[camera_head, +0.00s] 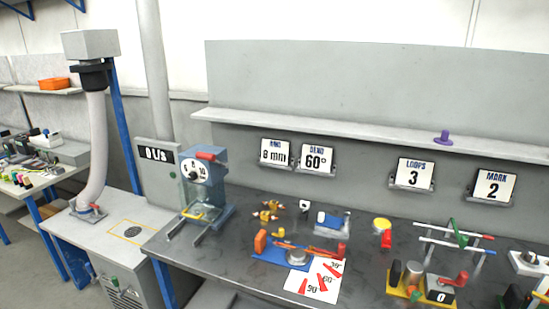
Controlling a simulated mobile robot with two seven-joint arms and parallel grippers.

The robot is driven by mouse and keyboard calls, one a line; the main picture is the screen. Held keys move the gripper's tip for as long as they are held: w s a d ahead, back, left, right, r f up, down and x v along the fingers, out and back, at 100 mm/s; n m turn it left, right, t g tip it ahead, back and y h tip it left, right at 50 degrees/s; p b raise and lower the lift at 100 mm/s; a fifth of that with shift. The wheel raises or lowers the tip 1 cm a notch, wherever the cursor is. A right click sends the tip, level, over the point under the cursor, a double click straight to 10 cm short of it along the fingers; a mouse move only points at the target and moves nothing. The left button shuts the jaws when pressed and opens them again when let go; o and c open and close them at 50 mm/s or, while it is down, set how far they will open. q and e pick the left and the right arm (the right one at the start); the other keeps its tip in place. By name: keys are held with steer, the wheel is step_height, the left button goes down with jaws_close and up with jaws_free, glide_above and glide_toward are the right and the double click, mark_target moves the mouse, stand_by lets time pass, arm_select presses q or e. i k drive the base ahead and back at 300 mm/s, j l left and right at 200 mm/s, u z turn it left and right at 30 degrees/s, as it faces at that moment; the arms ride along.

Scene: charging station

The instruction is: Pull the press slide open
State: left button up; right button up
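A small blue press (214,180) stands at the left end of the dark workbench. It has a round white dial (193,173) on its front and a red part (206,156) near its top. At its base is a slide with a yellow handle (203,213), between two grey rails that reach toward the bench's front edge. I cannot tell how far the slide is out. Neither of my grippers shows in this view.
A blue bending fixture (270,249) with an orange lever and a white angle card (318,281) lie right of the press. A yellow-based counter device (440,292) and a rod rack (458,240) stand further right. A white cabinet with a hose (95,150) stands left.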

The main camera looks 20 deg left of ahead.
mark_target(204, 212)
steer(key=u, duration=0.7)
steer(key=j+z, duration=0.1)
steer(key=j, duration=0.2)
steer(key=i+j+z, duration=0.1)
steer(key=j, duration=0.2)
steer(key=i+j+u, duration=0.1)
steer(key=j, duration=0.3)
steer(key=i+j+u, duration=0.1)
steer(key=j, duration=0.3)
steer(key=i+j, duration=0.3)
steer(key=i+j+u, duration=0.3)
steer(key=i+j, duration=0.6)
steer(key=j, duration=0.15)
